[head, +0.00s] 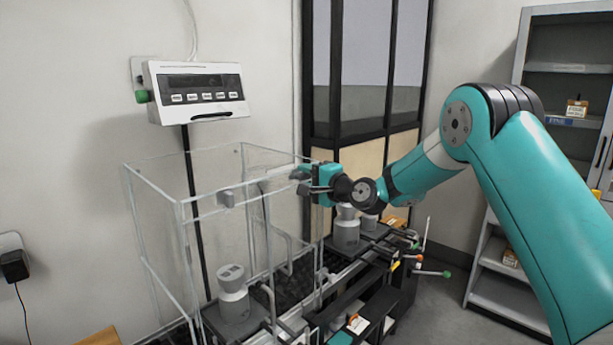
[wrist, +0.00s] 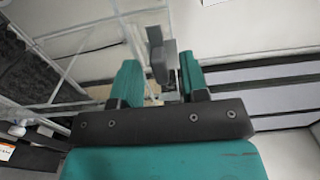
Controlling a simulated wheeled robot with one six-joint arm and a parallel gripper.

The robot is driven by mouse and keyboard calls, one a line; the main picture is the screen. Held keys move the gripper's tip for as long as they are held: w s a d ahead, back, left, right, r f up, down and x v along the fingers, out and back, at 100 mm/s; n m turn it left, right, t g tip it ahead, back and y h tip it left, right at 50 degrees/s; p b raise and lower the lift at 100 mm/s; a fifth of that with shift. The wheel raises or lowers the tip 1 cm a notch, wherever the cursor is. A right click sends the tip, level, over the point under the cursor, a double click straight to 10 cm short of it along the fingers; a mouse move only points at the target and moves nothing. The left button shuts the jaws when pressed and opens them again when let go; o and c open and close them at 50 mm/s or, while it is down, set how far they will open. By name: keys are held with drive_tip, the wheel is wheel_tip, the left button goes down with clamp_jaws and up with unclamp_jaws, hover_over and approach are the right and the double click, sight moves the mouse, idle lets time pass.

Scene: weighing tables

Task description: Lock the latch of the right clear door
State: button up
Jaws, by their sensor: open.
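The clear weighing enclosure (head: 185,210) stands left of centre in the head view, with thin pale frame edges and clear panels. My gripper (head: 301,180) is at its upper right edge, with its fingers pointing left. In the wrist view my gripper (wrist: 160,78) is open, and a small dark grey latch piece (wrist: 162,62) shows in the gap between the teal fingers. I cannot tell whether the fingers touch it. In the head view my gripper hides most of this spot, so the latch's position is unclear.
A grey weight (head: 233,290) stands inside the enclosure, and another (head: 346,232) stands right of it. A display box (head: 197,92) hangs on the wall above. Rods with coloured knobs (head: 432,273) stick out at the lower right. A shelf unit (head: 568,68) stands at the right.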

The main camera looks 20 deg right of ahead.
clamp_jaws()
drive_tip(key=shift+f+b, duration=0.15)
drive_tip(key=shift+b, duration=0.3)
drive_tip(key=shift+n+b, duration=9)
drive_tip(key=shift+b, duration=2.5)
